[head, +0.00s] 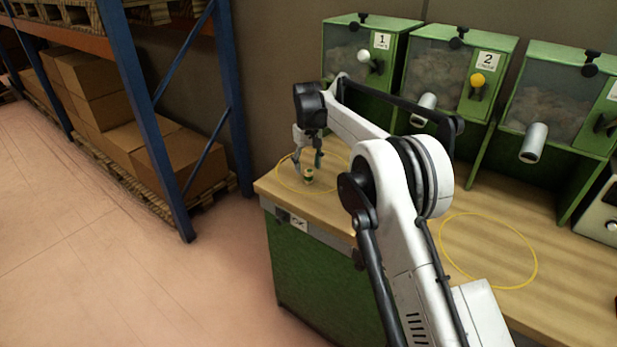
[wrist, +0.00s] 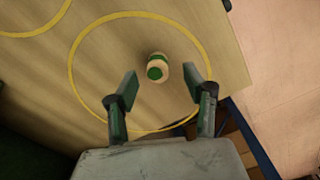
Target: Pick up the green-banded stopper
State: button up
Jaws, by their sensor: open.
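The green-banded stopper (wrist: 157,66) is a small pale cork with a green top and a green band. It stands inside a yellow ring (wrist: 72,68) on the wooden bench top. It also shows in the head view (head: 308,176) at the left end of the bench. My gripper (wrist: 160,88) is open, its two dark green fingers spread apart. In the wrist view the stopper lies between and beyond the fingertips, nothing held. In the head view my gripper (head: 308,158) hangs just above the stopper.
A second yellow ring (head: 536,262) lies on the bench (head: 400,212) to the right, with nothing in it. Green dispenser boxes (head: 437,65) with grey spouts stand along the back. The bench's left edge is close to the stopper. A rack with cardboard boxes (head: 180,158) stands left.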

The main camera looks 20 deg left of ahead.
aim_at(309, 171)
jog(key=f, duration=0.4)
jog(key=shift+w+d+f, duration=0.1)
jog(key=shift+w+f, duration=0.1)
jog(key=shift+f, duration=0.05)
jog(key=shift+c, duration=0.4)
jog(key=c, duration=0.7)
jog(key=shift+r, duration=0.1)
